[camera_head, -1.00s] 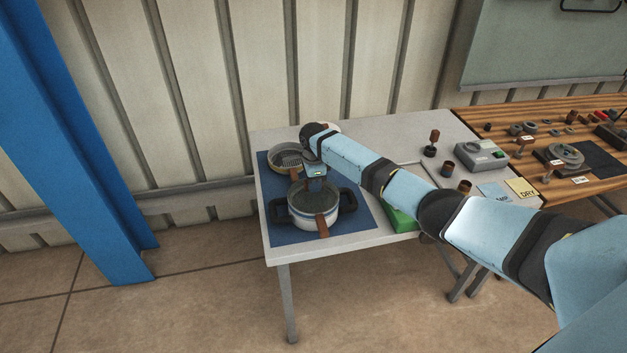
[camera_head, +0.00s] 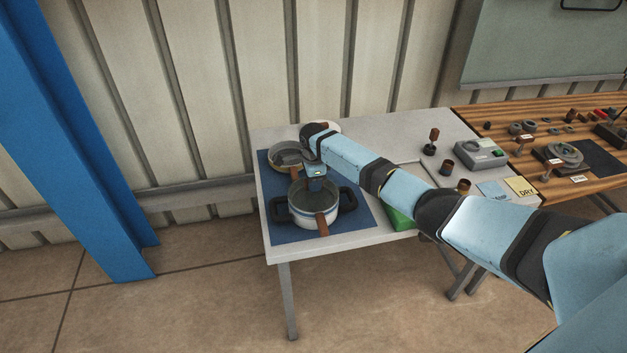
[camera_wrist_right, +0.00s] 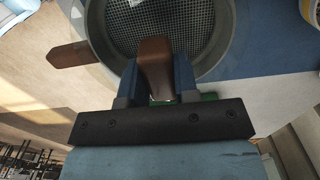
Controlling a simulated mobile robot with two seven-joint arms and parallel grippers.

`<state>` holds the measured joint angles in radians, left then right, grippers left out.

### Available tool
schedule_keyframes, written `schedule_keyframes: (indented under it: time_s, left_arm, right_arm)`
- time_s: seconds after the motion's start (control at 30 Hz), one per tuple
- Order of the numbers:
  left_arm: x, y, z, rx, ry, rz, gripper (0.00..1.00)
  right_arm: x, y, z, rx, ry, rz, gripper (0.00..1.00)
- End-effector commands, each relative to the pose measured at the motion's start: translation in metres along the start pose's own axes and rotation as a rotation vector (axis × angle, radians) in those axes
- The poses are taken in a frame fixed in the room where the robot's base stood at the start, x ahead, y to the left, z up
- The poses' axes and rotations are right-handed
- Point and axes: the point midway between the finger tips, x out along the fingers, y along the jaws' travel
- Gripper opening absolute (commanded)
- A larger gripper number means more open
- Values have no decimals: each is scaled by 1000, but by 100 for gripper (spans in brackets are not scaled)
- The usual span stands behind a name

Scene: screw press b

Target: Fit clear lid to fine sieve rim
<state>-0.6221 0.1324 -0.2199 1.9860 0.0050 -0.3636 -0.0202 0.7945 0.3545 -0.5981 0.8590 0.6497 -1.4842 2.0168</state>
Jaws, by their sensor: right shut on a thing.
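My right gripper (camera_head: 316,184) is shut on a brown knob (camera_wrist_right: 155,62), which appears to belong to the clear lid. The lid's transparent disc is hard to make out, so I cannot tell whether it touches a rim. In the right wrist view, the fine sieve's mesh (camera_wrist_right: 165,22) lies inside a grey round rim just beyond the fingers. A brown handle (camera_wrist_right: 78,55) sticks out to the left. In the head view, a round sieve (camera_head: 271,163) sits at the back left of the mat, just left of my gripper. My left gripper is not in view.
A pot (camera_head: 301,219) with black side handles and a brown front piece stands on the blue mat (camera_head: 350,232), close to my gripper. A green item (camera_head: 399,222) lies under my forearm. A grey device (camera_head: 482,154) and brown-topped pieces stand further right.

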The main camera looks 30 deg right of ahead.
Motion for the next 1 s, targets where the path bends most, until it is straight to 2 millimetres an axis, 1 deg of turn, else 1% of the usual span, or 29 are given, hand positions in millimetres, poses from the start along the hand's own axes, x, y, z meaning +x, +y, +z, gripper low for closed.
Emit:
schedule_keyframes:
  time_s: [0.53,0.57,0.6,0.67,0.7,1.0]
  left_arm:
    - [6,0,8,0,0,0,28]
    - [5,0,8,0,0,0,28]
    - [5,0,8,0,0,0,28]
    - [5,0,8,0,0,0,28]
    - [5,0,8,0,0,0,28]
    - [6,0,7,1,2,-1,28]
  right_arm:
    - [20,0,0,-1,0,-1,3]
    - [19,0,0,-1,0,-1,33]
    - [19,0,0,-1,0,-1,42]
    - [19,0,0,-1,0,-1,56]
    - [19,0,0,-1,0,-1,58]
    - [19,0,0,-1,0,0,58]
